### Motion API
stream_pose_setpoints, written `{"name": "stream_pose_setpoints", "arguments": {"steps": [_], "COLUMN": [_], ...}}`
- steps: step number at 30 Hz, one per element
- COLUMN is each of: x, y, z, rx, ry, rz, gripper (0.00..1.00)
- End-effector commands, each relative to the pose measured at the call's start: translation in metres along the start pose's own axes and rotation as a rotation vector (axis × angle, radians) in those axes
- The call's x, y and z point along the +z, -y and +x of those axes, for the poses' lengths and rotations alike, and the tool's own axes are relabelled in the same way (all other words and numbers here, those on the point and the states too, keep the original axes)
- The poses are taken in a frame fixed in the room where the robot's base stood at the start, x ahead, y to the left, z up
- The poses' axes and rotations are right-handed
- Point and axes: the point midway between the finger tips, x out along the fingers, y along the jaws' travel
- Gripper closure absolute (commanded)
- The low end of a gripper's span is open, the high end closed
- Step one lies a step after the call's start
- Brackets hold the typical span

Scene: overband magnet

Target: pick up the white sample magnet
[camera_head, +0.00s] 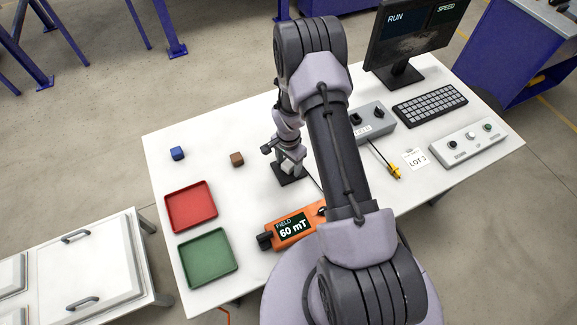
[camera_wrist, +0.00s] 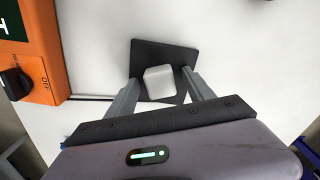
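The white sample magnet (camera_wrist: 158,81) is a small white block. In the wrist view it rests on a dark square pad (camera_wrist: 152,53) on the white table. My gripper (camera_wrist: 160,74) is open, with one finger on either side of the block and a visible gap at each side. The fingertips overlap the pad in this view; their height above it is hard to judge. In the head view my gripper (camera_head: 289,163) points down over the dark pad (camera_head: 297,179), and the magnet cannot be told apart clearly from the gripper there.
An orange field meter (camera_head: 291,228) reading 60 mT lies near the pad. A grey control box (camera_head: 372,122) and keyboard (camera_head: 430,105) are at right.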

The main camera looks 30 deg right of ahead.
Motion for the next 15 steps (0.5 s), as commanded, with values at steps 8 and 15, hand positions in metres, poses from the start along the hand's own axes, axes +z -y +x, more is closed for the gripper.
{"name": "stream_pose_setpoints", "arguments": {"steps": [8,15], "x": [0.0000,-0.0001], "y": [-0.0001,0.0000], "z": [-0.0004,-0.0007], "rx": [0.000,0.000], "ry": [0.000,0.000], "rz": [0.000,0.000], "gripper": [0.93,1.00]}}
